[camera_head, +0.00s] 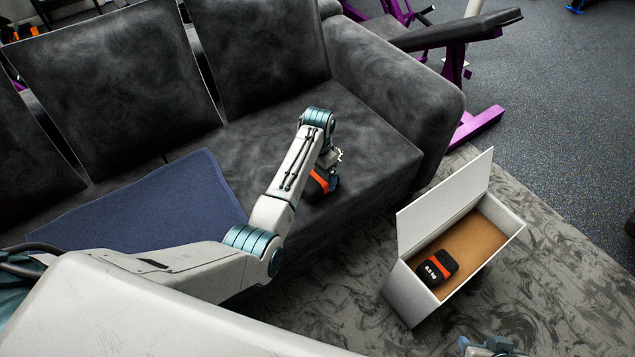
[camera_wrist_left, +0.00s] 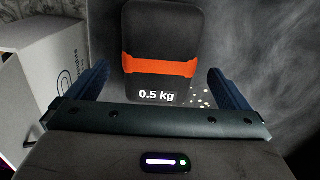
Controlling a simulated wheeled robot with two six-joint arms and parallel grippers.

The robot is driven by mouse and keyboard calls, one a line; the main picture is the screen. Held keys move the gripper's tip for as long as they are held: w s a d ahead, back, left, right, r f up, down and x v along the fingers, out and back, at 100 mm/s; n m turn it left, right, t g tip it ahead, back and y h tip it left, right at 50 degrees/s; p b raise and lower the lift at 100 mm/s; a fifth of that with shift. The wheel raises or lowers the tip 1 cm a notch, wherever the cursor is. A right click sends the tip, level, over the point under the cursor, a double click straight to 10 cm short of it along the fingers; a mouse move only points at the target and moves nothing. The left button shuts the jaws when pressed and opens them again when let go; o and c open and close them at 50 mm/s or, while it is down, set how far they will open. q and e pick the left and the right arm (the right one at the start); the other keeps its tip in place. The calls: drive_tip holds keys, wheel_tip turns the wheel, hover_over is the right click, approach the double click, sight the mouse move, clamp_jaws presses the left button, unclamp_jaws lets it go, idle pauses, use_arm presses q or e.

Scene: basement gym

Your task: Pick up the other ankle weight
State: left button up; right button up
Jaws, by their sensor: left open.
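A black ankle weight (camera_head: 316,186) with an orange band lies on the sofa seat, partly hidden by my left arm in the head view. In the left wrist view, this weight (camera_wrist_left: 160,45) reads "0.5 kg". My left gripper (camera_wrist_left: 157,78) is open, with one blue finger on each side of the weight's near end and gaps between. A second ankle weight (camera_head: 437,268), also black and orange, lies inside the white box (camera_head: 408,291). My right gripper (camera_head: 490,346) shows only partly at the bottom edge; its fingers cannot be made out.
The dark sofa (camera_head: 395,75) has a blue cloth (camera_head: 150,205) on its seat, left of my left arm. The white box stands on the patterned rug (camera_head: 330,310) with its lid up. Purple gym equipment (camera_head: 478,125) stands behind the sofa's arm.

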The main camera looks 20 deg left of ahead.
sight(317, 177)
use_arm(q)
drive_tip(key=f, duration=0.3)
drive_tip(key=shift+s+a+f+b, duration=0.1)
drive_tip(key=shift+s+f+b, duration=0.1)
drive_tip(key=shift+f+b, duration=0.15)
drive_tip(key=c, duration=1.3)
drive_tip(key=shift+c, duration=0.3)
drive_tip(key=shift+r, duration=0.1)
